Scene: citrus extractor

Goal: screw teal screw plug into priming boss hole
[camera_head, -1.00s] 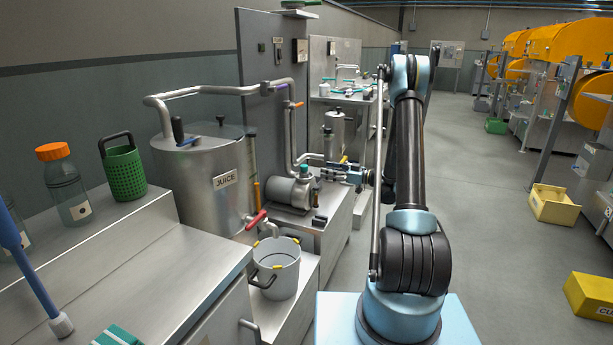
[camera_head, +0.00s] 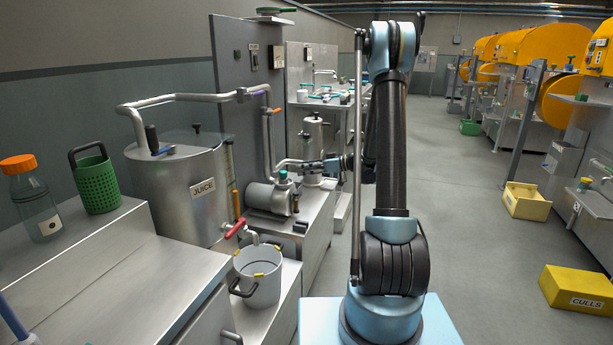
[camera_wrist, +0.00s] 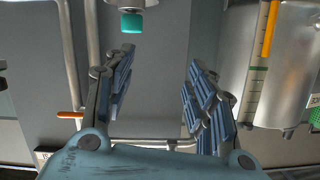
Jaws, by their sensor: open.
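The teal screw plug (camera_head: 283,174) is upright on top of the grey pump (camera_head: 270,197), at the boss. The wrist view shows the teal plug (camera_wrist: 132,23) at the top edge, against a grey cylindrical part that is cut off by the frame. I cannot tell how deep the plug sits, and the hole is hidden. My gripper (camera_head: 308,166) is just right of the plug and slightly above it, fingers towards the tank. In the wrist view my gripper (camera_wrist: 160,66) is open, with nothing between its fingers. The plug is beyond the left fingertip, apart from it.
The juice tank (camera_head: 178,190) and its pipes stand left of the pump, before a grey upright panel (camera_head: 240,100). A grey bucket (camera_head: 258,277) stands below the red-handled tap (camera_head: 235,228). Open floor (camera_head: 470,250) lies to the right.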

